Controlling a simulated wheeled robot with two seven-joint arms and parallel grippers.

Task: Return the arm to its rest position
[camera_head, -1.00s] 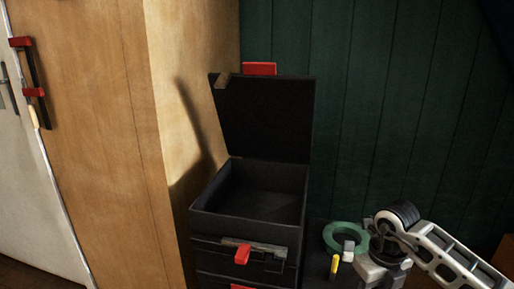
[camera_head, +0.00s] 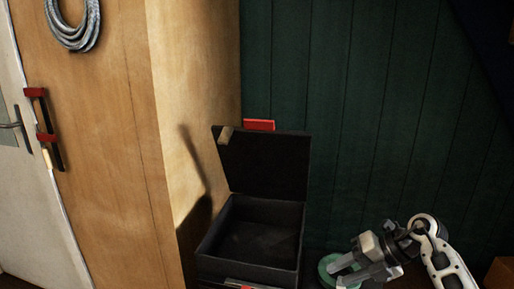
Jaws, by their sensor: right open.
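My right gripper (camera_head: 349,275) comes in from the lower right on its white and black arm. Its two fingers point left and down and stand apart, with nothing seen between them. The gripper is just in front of a green ring (camera_head: 328,268), such as a roll of tape, and partly hides it. I cannot tell whether they touch. My left gripper is not in view.
A black toolbox (camera_head: 250,235) with its lid (camera_head: 265,165) raised stands left of my right gripper; its upper compartment looks empty. A wooden panel (camera_head: 110,150) rises at left, with a coiled grey cable (camera_head: 73,25) hanging on it. A green plank wall (camera_head: 390,110) closes the back.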

